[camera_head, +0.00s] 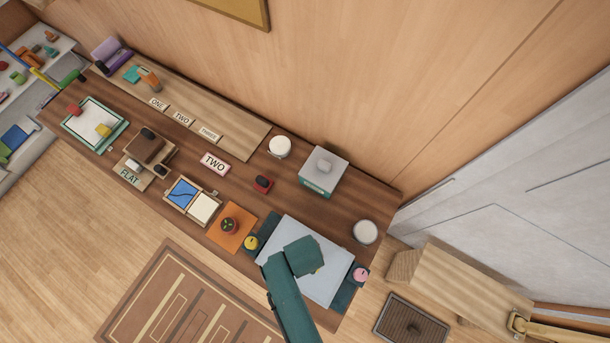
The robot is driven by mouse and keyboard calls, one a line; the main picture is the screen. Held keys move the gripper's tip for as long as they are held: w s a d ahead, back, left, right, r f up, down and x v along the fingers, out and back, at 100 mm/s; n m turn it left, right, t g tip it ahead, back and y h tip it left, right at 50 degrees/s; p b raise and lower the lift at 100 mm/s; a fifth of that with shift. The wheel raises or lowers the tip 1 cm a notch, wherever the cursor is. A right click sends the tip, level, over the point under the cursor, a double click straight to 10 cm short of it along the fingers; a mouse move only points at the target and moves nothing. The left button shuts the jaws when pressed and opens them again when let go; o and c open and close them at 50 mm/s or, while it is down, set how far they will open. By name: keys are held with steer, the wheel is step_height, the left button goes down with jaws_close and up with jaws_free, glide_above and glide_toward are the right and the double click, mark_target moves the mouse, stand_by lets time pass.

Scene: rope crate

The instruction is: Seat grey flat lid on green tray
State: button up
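A green-rimmed tray (72,128) with a pale inside lies at the left of the table. A red block and a yellow block are in or on it. A wide, flat, pale grey panel (328,243) lies at the table's right end, partly covered by my teal arm; I cannot tell whether it is the lid. A grey box-like piece (336,167) with a grey knob on top and a green label stands farther back; I cannot tell if its top is a separate lid. My gripper does not show; my arm hides what is beneath it.
Near the panel are a yellow round piece (251,243), a pink one (360,275) and a white round container (365,232). Another white container (279,147) and a red piece (263,184) stand mid-table. An orange mat (218,237) lies at the front edge.

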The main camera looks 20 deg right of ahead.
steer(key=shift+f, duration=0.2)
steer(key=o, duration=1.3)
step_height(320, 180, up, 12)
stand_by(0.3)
